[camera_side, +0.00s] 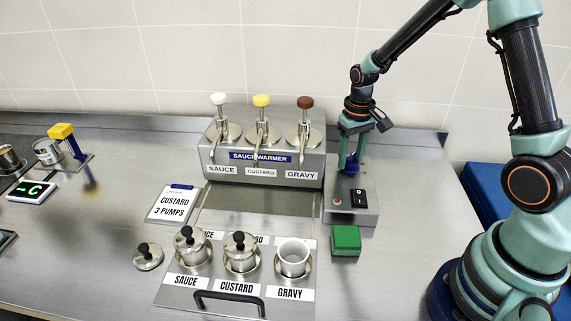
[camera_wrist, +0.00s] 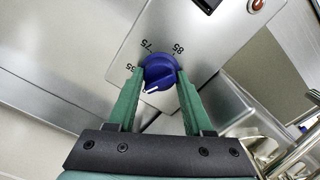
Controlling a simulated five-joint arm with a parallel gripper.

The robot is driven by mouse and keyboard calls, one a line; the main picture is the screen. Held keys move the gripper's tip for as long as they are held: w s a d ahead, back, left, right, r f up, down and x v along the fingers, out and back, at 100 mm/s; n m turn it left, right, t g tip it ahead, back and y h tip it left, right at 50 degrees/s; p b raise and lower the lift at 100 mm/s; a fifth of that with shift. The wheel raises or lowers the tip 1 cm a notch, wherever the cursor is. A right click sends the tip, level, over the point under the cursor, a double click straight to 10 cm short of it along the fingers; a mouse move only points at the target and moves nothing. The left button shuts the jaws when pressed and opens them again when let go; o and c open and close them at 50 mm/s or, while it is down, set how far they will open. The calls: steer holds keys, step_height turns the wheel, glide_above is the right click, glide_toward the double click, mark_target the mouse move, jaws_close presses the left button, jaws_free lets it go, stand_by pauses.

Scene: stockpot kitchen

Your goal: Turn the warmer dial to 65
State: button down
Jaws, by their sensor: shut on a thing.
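The blue warmer dial (camera_wrist: 160,68) sits on the grey control panel (camera_wrist: 112,57) in the wrist view. Its white pointer aims down and left in that picture. Numbers 75 and 85 are printed around it. Another number to the left, ending in 5, is partly covered by a finger, and the pointer lies below it. My gripper (camera_wrist: 160,74) has its green fingers on both sides of the dial, shut on it. In the side view, my gripper (camera_side: 350,160) is over the back of the control box (camera_side: 362,217), right of the sauce warmer (camera_side: 230,172); the dial is mostly hidden there.
A black rocker switch (camera_side: 358,198) and red light (camera_side: 337,201) are on the box front. A green block (camera_side: 345,241) lies before it. Pump heads rise from the warmer on the left. Lidded pots (camera_side: 238,254) stand in front. A blue block (camera_side: 484,190) is at right.

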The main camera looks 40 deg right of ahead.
mark_target(353, 161)
steer(key=m, duration=0.3)
steer(key=shift+d+m, duration=0.25)
steer(key=shift+m, duration=0.15)
steer(key=shift+m+t, duration=0.3)
steer(key=shift+m, duration=1.2)
steer(key=shift+s, duration=0.1)
steer(key=shift+c, duration=1.5)
jaws_free()
steer(key=shift+a, duration=0.1)
step_height(353, 161, up, 12)
steer(key=shift+s, duration=0.25)
steer(key=shift+r, duration=0.1)
